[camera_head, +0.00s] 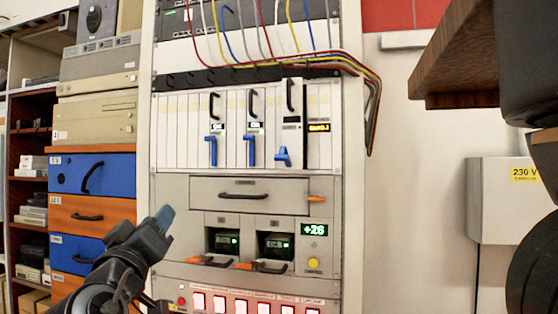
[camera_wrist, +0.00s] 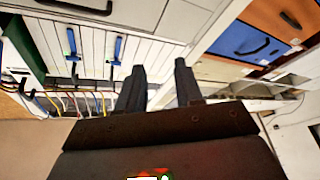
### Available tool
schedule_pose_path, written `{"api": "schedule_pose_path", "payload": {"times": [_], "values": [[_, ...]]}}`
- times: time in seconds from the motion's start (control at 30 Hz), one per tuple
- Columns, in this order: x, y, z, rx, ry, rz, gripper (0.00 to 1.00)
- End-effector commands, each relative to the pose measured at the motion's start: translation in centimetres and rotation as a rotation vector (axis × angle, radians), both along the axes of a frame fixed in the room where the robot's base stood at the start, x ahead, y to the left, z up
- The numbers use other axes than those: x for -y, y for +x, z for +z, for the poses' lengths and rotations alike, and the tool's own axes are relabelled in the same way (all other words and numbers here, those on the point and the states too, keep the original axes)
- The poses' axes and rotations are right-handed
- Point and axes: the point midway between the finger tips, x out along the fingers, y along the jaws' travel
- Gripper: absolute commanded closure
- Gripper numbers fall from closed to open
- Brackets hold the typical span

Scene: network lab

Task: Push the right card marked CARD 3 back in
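The right card (camera_head: 291,140) is in the card rack at the centre of the head view, beside a yellow-lit label (camera_head: 319,127) that is too small to read surely. Its face stands out in front of its neighbours. It has a black handle (camera_head: 290,95) at the top and a blue lever (camera_head: 283,157) at the bottom, tilted outward. My gripper (camera_head: 163,218) is low and left of the rack in the head view, apart from the cards. In the wrist view my gripper (camera_wrist: 159,82) has its two fingers apart with nothing between them.
Two other cards with upright blue levers (camera_head: 211,151) (camera_head: 251,150) are left of it. Coloured cables (camera_head: 371,100) hang above and right of the rack. A closed drawer (camera_head: 248,194) and two power units (camera_head: 222,242) are below. Blue and orange drawers (camera_head: 92,173) stand at left.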

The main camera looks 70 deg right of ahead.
Motion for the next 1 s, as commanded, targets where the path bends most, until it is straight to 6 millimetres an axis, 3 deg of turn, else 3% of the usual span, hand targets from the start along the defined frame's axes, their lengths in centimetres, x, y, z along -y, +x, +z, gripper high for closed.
{"api": "schedule_pose_path", "payload": {"times": [0.03,0.2,0.5,0.7,0.87,1.0], "values": [[0.6,-0.5,2.6,0.046,0.005,-0.057,0.64],[2.2,-3.4,9.7,0.19,0.043,-0.259,0.64],[2.7,-11.3,20.0,0.475,0.173,-0.587,0.64],[2.1,-15.3,23.4,0.608,0.252,-0.72,0.64],[2.0,-16.5,24.1,0.643,0.276,-0.757,0.64],[3.1,-17.2,24.2,0.645,0.278,-0.762,0.64]]}}
